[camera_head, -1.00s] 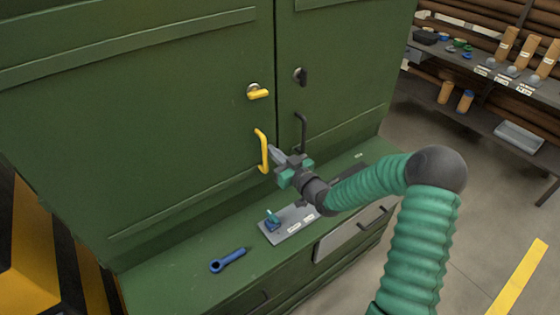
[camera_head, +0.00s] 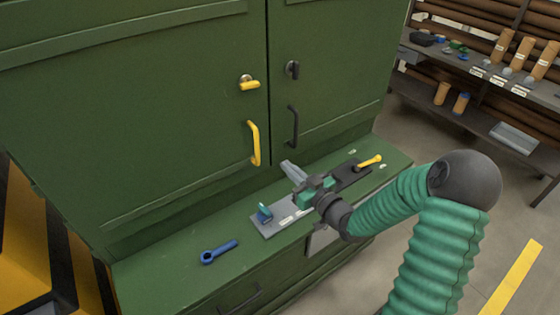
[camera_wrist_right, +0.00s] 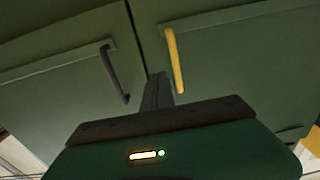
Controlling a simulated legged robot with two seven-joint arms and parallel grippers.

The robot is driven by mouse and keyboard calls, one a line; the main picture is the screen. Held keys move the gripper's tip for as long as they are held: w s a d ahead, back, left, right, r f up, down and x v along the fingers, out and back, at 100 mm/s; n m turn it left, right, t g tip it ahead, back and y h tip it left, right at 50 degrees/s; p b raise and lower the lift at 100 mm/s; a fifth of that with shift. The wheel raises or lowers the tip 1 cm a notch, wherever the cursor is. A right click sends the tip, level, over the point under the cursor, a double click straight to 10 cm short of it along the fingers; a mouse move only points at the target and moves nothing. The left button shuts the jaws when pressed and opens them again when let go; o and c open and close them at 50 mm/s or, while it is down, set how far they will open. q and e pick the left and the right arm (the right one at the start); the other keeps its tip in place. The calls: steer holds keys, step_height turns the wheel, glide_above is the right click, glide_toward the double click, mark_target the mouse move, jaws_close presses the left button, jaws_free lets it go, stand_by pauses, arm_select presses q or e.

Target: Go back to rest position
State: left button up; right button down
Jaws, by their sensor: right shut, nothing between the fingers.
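My right gripper (camera_head: 292,170) is shut and empty. It hangs above the cabinet's ledge, in front of the doors and apart from the yellow handle (camera_head: 254,143). In the right wrist view its fingers (camera_wrist_right: 157,92) point up toward the doors, with the yellow handle (camera_wrist_right: 174,60) to their right and the black handle (camera_wrist_right: 115,72) to their left. The black handle also shows in the head view (camera_head: 293,126). Both green doors (camera_head: 150,120) look closed. My left gripper is in neither view.
On the green ledge (camera_head: 160,265) lie a blue wrench-like tool (camera_head: 218,252), a grey plate (camera_head: 268,228) with a small teal-blue part (camera_head: 264,212), and a yellow-handled item (camera_head: 370,160). A shelf (camera_head: 490,80) with brown rolls stands at the right. The floor between is clear.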

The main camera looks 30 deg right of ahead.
steer(key=s+a+f+g+h, duration=0.1)
steer(key=s+a+f+g, duration=0.4)
steer(key=a+f+g, duration=0.4)
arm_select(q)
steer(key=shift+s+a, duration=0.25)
arm_select(e)
steer(key=s+a+f+g, duration=0.2)
steer(key=s+a+g, duration=0.4)
steer(key=s, duration=0.9)
steer(key=shift+a+m, duration=0.3)
steer(key=shift+a, duration=0.85)
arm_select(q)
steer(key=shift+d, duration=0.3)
arm_select(e)
steer(key=shift+d, duration=0.35)
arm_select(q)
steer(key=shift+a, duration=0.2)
arm_select(e)
steer(key=shift+a, duration=0.2)
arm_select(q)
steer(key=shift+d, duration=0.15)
arm_select(e)
steer(key=shift+d, duration=0.1)
